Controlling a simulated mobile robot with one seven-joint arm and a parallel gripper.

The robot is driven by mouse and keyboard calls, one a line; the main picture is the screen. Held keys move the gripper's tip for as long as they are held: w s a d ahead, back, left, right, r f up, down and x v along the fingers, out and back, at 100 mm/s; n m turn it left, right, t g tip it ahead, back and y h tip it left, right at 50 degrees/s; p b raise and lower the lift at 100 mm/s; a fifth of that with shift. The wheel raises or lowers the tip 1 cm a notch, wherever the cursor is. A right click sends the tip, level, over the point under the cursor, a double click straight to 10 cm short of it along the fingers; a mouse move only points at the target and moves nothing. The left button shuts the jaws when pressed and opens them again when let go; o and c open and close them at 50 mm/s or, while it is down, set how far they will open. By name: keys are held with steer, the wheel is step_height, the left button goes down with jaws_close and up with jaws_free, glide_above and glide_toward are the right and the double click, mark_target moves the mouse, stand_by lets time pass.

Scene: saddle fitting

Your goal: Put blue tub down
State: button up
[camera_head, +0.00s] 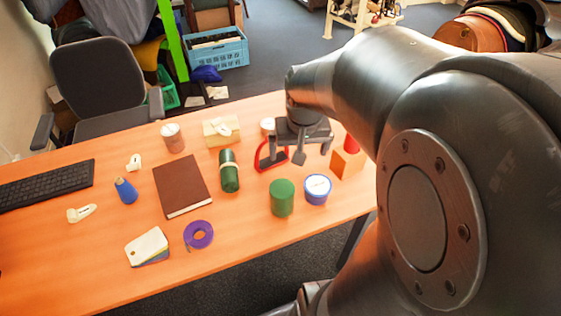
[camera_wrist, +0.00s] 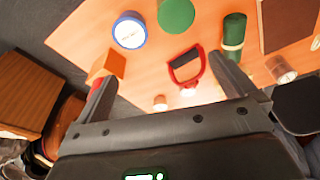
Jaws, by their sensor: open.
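The blue tub (camera_head: 317,189), short and round with a pale lid, stands upright on the orange table near its front right edge. It also shows in the wrist view (camera_wrist: 129,31), at the top, beyond my left-hand finger. My gripper (camera_head: 300,152) is open and empty, behind the tub in the head view and apart from it. In the wrist view, the fingers (camera_wrist: 160,75) are spread wide with nothing between their tips. The exact height of my gripper above the table is hard to tell.
A green cylinder (camera_head: 282,198) stands just left of the tub. A red-handled item (camera_head: 270,158) lies close to my gripper. An orange block (camera_head: 346,163) is behind the tub to the right. A dark green flask (camera_head: 229,172) and brown book (camera_head: 182,186) are farther left.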

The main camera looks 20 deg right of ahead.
steer(key=s+a+r+n+t, duration=0.3)
steer(key=s+a+r, duration=0.6)
steer(key=s, duration=0.1)
steer(key=shift+y, duration=0.3)
steer(key=shift+s, duration=0.1)
stand_by(0.8)
